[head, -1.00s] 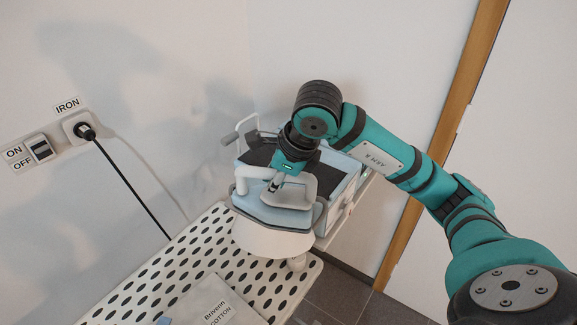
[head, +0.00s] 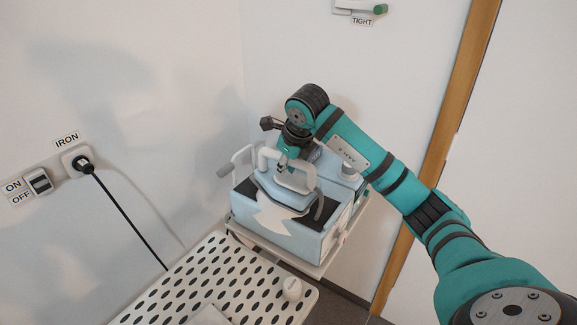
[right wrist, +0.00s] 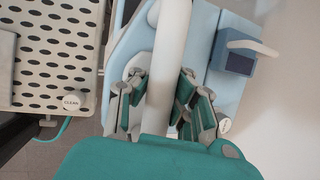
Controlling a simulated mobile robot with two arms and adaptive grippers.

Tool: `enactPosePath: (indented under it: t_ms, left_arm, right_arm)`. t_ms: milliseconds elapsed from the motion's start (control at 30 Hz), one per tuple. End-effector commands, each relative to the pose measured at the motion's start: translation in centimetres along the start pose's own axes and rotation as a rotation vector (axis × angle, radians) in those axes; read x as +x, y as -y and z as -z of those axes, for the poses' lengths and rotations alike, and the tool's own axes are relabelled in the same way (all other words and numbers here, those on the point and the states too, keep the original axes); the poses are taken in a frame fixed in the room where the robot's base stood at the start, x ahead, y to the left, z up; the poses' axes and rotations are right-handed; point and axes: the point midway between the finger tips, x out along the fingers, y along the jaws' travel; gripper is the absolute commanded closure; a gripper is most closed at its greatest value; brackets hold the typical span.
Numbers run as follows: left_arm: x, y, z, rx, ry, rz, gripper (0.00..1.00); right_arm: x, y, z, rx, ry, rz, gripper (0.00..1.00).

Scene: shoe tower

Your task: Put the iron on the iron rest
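The iron (head: 262,186) is pale blue with a white handle. It is at the top of a light blue box-shaped station (head: 302,241), whose dark top (head: 318,213) looks like the iron rest. A pale, jagged-edged patch shows in front of the iron. I cannot tell whether the iron touches the rest. My right gripper (head: 284,168) is at the iron's handle. In the right wrist view its fingers (right wrist: 162,95) lie close on both sides of the white handle (right wrist: 171,45) and appear shut on it. My left gripper is out of view.
A perforated ironing board (head: 205,274) with a white round knob (head: 291,289) lies in front of the station. A wall switch (head: 38,181) and a plugged-in cord (head: 125,212) are at left. Walls stand close behind.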

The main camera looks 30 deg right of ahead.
Motion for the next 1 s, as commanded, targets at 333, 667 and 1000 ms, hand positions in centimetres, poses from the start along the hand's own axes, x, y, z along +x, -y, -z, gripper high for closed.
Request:
enactPosePath:
  t_ms: [333, 667, 1000]
  left_arm:
    - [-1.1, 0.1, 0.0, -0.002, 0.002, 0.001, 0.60]
    - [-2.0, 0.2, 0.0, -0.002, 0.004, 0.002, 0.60]
    - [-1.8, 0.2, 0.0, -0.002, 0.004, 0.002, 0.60]
  right_arm:
    - [1.4, 1.9, -0.6, 0.000, 0.004, -0.001, 1.00]
    - [3.9, 1.5, 0.4, 0.001, 0.008, 0.002, 1.00]
    - [4.3, 1.3, 0.6, 0.000, 0.002, 0.000, 0.91]
